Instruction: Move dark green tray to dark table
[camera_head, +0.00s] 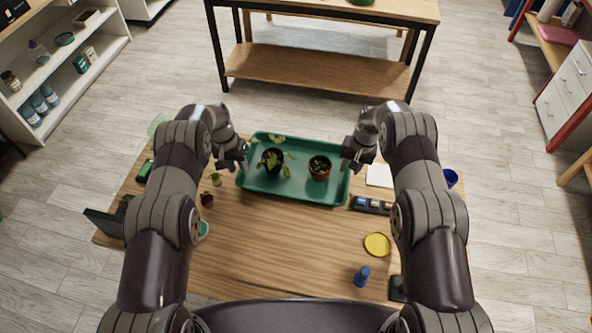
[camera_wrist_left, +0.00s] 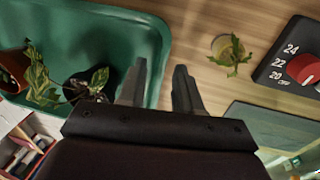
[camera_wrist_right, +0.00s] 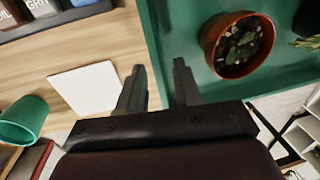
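The dark green tray (camera_head: 262,190) lies on the wooden table (camera_head: 270,245) in front of me. It holds a leafy plant in a dark pot (camera_head: 272,160) and a small plant in a terracotta pot (camera_head: 319,168). My left gripper (camera_head: 242,166) is at the tray's left rim. Its open fingers (camera_wrist_left: 158,88) straddle the rim in the left wrist view. My right gripper (camera_head: 348,165) is at the right rim, its open fingers (camera_wrist_right: 160,85) also on either side of it. Contact with the rim cannot be told. Which surface is the dark table is unclear.
A black-framed bench with a wooden top (camera_head: 330,8) and lower shelf stands beyond the table, across open floor. Small pots lie left of the tray. A white square (camera_head: 379,175), a black box of bottles (camera_head: 372,205) and a yellow saucer (camera_head: 377,244) are right. Shelves flank the room.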

